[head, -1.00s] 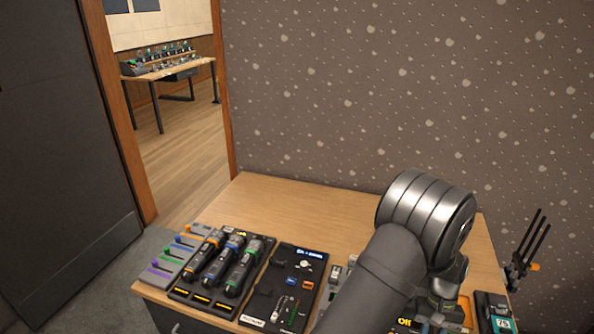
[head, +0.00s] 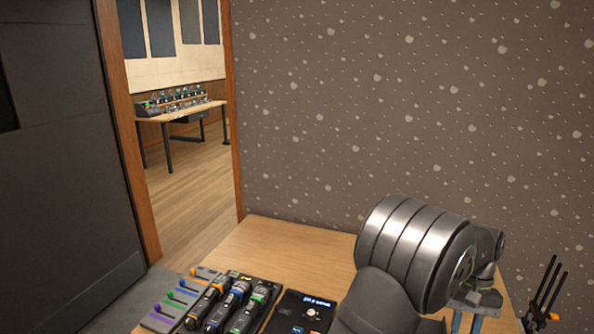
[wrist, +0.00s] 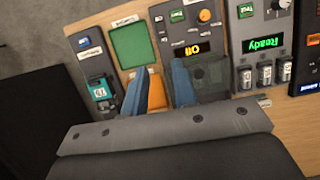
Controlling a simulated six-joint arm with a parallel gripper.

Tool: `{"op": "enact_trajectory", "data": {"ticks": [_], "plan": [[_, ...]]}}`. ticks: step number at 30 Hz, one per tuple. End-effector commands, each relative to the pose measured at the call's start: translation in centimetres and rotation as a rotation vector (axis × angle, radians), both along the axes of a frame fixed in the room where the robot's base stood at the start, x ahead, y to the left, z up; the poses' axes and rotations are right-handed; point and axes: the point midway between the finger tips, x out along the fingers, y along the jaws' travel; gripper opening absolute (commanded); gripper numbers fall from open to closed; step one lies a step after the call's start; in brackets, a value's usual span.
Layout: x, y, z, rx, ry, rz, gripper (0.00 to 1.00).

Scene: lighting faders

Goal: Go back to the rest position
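My gripper (wrist: 159,78) shows two blue fingers set apart in the wrist view, with nothing seen held between them. It hangs above the desk devices, over an orange pad (wrist: 157,93) and a dark panel with a lit yellow display (wrist: 193,50). In the head view my arm rises at the lower right, and the fingertips are not clearly seen there. The fader board (head: 172,302) with orange, green, blue and purple sliders lies at the desk's left, far from my gripper.
Several microphones (head: 230,303) lie in a dock beside the faders. A black device with a lit screen (head: 305,312) is right of them. A green tray (wrist: 133,46) and a panel reading Ready (wrist: 263,44) show in the wrist view. A black pronged stand (head: 543,300) is at right.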

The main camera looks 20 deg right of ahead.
Motion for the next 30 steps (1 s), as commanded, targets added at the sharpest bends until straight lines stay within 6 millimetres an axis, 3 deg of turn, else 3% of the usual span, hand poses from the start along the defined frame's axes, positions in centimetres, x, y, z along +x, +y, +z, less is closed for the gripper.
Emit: {"op": "enact_trajectory", "data": {"ticks": [13,28,30], "plan": [[-1.8,1.7,3.1,-0.121,-0.112,-0.032,0.25],[-2.1,2.1,3.7,-0.149,-0.135,-0.04,0.25],[-1.9,2.0,3.7,-0.15,-0.136,-0.039,0.35]]}}
